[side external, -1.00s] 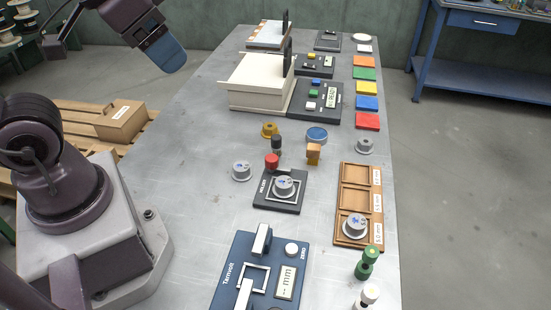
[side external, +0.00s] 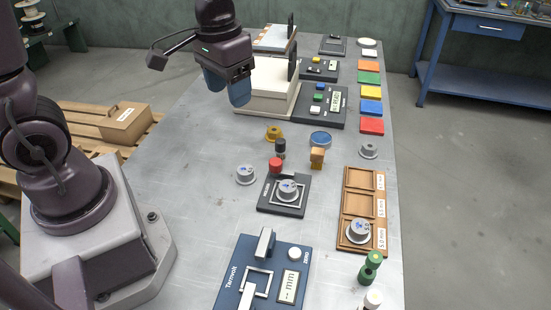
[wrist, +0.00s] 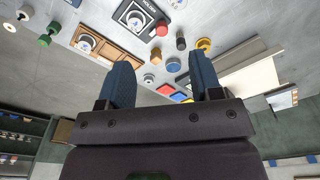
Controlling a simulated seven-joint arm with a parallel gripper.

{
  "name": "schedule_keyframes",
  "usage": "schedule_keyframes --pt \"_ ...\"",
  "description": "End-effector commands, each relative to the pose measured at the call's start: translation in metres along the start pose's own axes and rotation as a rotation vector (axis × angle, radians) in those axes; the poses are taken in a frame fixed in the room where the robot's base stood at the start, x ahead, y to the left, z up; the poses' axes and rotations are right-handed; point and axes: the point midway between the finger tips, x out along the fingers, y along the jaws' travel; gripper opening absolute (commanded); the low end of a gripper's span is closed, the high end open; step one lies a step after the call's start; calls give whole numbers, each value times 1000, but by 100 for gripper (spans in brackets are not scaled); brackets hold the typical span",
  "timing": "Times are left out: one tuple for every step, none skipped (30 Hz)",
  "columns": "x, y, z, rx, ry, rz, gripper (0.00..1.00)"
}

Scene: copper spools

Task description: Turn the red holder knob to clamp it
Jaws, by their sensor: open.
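The red holder knob (side external: 276,165) sits at the back left corner of the black holder plate (side external: 269,204) in the side view. A grey spool (side external: 287,189) sits in the white square on that plate. The knob also shows near the top of the wrist view (wrist: 161,28), beside the holder (wrist: 133,27). My gripper (side external: 228,97) has blue fingers, open and empty. It hangs above the table beyond the knob, in front of the cream box, and touches nothing I can see. In the wrist view my two fingers (wrist: 166,82) stand wide apart.
Near the knob stand a black-topped post (side external: 280,148), a brass spool (side external: 273,133), an orange block (side external: 317,158) and a loose grey spool (side external: 245,175). The Tarnvolt gauge (side external: 232,289) is in front, a wooden tray (side external: 358,205) right. The table's left middle is clear.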

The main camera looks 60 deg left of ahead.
Motion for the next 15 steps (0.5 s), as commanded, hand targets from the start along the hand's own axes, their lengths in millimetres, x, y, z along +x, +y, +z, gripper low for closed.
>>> schedule_keyframes --pt "18 0 -11 -36 -41 -3 59" --pt "27 0 -18 -60 -58 -4 59" --pt "39 1 -26 -93 -79 -5 59" --pt "49 1 -32 -119 -92 -6 59" --pt "58 1 -37 -144 -104 -7 59" --pt "69 1 -44 -179 -118 -8 59" --pt "77 2 -49 -203 -123 -8 59" --pt "84 2 -54 -228 -127 -8 59" --pt "92 3 -60 -260 -130 -7 59" --pt "97 4 -65 -285 -128 -6 59" --pt "101 5 -71 -311 -123 -4 59" --pt "103 7 -80 -352 -103 1 59" --pt "99 8 -87 -378 -80 6 59" --pt "97 8 -90 -401 -66 9 59" --pt "97 8 -91 -423 -61 9 59"
